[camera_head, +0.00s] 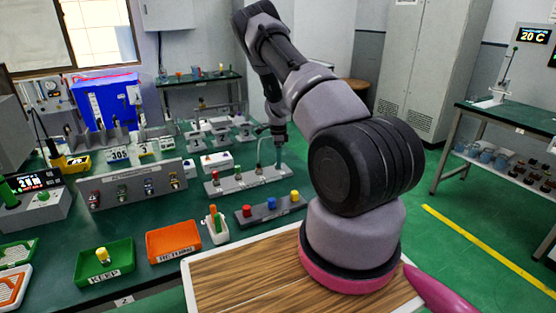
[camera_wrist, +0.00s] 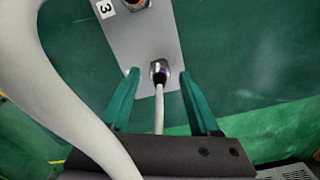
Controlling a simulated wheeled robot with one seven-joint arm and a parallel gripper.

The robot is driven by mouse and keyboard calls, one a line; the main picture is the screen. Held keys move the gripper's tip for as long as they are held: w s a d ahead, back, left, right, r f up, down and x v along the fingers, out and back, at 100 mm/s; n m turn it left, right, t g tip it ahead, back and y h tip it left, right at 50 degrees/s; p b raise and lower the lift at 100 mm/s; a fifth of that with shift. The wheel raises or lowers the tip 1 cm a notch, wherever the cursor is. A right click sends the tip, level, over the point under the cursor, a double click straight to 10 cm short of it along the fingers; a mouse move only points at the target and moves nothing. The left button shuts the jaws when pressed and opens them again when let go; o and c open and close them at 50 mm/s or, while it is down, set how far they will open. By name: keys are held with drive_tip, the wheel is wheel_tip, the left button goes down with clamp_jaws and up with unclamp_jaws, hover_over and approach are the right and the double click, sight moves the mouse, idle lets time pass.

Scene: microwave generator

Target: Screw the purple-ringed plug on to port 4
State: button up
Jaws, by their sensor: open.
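In the wrist view, the purple-ringed plug (camera_wrist: 159,77) sits at the metal port at the end of a grey plate (camera_wrist: 146,45); I cannot tell how tightly it is screwed on. Its white cable (camera_wrist: 159,112) runs back between my fingers. My gripper (camera_wrist: 163,76) is open, with one green finger on each side of the plug and cable, apart from both. Another port (camera_wrist: 137,4) on the plate has the label 3 beside it. The port number at the plug does not show. In the head view, my gripper (camera_head: 279,150) points down over the grey port strip (camera_head: 247,181).
A thick white hose (camera_wrist: 52,85) crosses the wrist view's left side. A dark block with red, blue and yellow knobs (camera_head: 268,210) stands in front of the strip. An orange tray (camera_head: 172,241) and green KEEP tray (camera_head: 104,262) lie nearer. A switch panel (camera_head: 135,188) stands left.

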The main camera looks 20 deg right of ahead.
wheel_tip(320, 180, up, 11)
idle(0.4)
drive_tip(key=shift+f, duration=0.15)
